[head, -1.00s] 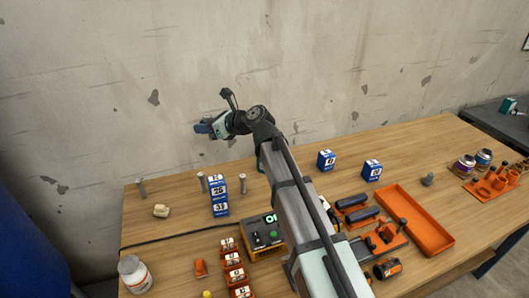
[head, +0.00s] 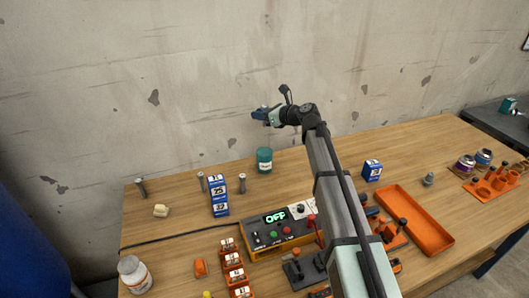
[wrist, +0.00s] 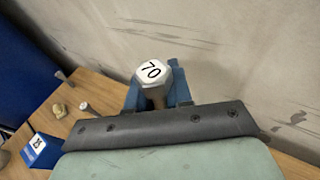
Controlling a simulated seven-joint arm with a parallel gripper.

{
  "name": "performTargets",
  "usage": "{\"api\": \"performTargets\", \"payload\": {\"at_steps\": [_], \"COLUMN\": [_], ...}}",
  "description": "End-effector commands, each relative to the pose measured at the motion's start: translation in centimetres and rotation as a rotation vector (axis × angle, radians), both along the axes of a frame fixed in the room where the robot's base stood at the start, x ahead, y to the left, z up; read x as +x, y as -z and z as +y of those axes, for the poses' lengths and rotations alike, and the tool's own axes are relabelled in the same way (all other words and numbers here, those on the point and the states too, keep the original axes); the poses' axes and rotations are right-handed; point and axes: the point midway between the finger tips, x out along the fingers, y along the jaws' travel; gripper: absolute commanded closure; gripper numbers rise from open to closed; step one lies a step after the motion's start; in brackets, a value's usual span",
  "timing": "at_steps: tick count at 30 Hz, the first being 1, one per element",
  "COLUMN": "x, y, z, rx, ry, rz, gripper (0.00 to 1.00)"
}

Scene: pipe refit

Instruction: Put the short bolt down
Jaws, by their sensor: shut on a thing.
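My gripper (head: 262,113) is raised high above the back of the table, in front of the wall. In the wrist view my gripper (wrist: 156,92) is shut on a bolt (wrist: 152,72). The bolt has a pale hexagonal head marked 70, which faces the camera. Its shank (wrist: 157,98) runs down between the blue fingers, and its lower end is hidden. In the head view the held bolt cannot be made out.
Three grey bolts (head: 141,188) (head: 202,181) (head: 243,183) stand at the back left, beside blue number blocks (head: 218,208). A green can (head: 264,153) stands behind a control box (head: 256,250) reading OFF. An orange tray (head: 442,246) and blue block (head: 372,169) are at right.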

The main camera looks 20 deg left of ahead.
Motion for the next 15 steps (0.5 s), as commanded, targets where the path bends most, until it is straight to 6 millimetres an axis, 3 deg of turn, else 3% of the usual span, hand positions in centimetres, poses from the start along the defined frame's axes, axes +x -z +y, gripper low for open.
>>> {"api": "performTargets", "payload": {"at_steps": [8,15], "x": [0.0,-0.1], "y": [2.3,6.0], "z": [0.0,0.0], "rx": [0.001,0.001], "ry": [0.0,0.0], "rz": [0.001,0.003], "gripper": [1.0,1.0]}}
